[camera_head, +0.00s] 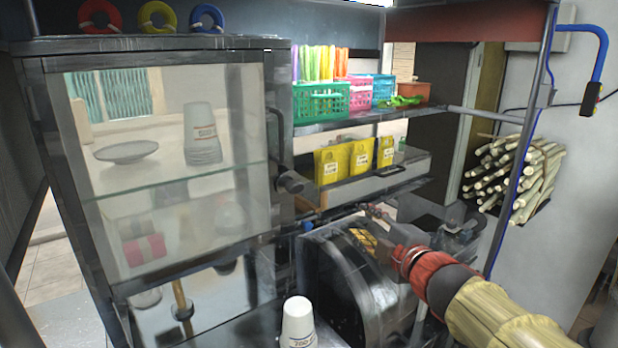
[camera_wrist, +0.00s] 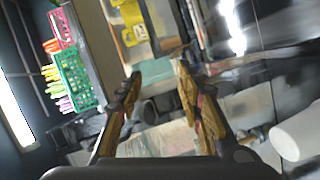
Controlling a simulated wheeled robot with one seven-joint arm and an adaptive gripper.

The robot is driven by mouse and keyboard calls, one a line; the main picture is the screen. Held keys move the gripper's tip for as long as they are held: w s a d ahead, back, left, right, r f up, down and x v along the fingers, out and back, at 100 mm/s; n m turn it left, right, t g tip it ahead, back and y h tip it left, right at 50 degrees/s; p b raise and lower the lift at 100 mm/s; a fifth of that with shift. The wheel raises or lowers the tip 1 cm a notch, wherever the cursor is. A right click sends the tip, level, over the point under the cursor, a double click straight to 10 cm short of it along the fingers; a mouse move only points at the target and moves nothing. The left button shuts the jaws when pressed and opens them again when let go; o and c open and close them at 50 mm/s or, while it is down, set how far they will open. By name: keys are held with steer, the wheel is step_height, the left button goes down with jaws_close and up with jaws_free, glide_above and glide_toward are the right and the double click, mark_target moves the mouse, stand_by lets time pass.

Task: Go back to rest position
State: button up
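My gripper (camera_wrist: 158,75) shows in the wrist view with its two fingers spread apart and nothing between them. In the head view my gripper (camera_head: 368,226) is at the end of my arm, above the dark round press (camera_head: 365,285). A white paper cup (camera_head: 298,322) stands upside down at the lower middle, left of the press. A white rounded thing, likely this cup (camera_wrist: 298,135), shows at the right of the wrist view.
A glass-fronted cabinet (camera_head: 165,160) with stacked cups (camera_head: 201,133) and a plate stands at left. Shelves hold a green basket (camera_head: 321,102) and yellow packets (camera_head: 358,158). Sugarcane bundle (camera_head: 512,175) hangs at right, behind a metal post (camera_head: 522,165).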

steer(key=s+d+f+m+g+h, duration=0.2)
steer(key=s+d+f+m+h, duration=0.1)
steer(key=d+f+m+h, duration=0.35)
steer(key=s+d+f+m+g, duration=0.55)
steer(key=s+f+m, duration=0.25)
steer(key=s, duration=0.3)
steer(key=s+a+f+m+g+y, duration=0.1)
steer(key=s+a+m, duration=0.1)
steer(key=s, duration=0.6)
steer(key=s+a+f+m+g+y, duration=0.1)
steer(key=s+a+f+m, duration=0.1)
steer(key=s+a, duration=0.3)
steer(key=s, duration=0.4)
steer(key=shift+g, duration=0.35)
steer(key=shift+s+r, duration=0.1)
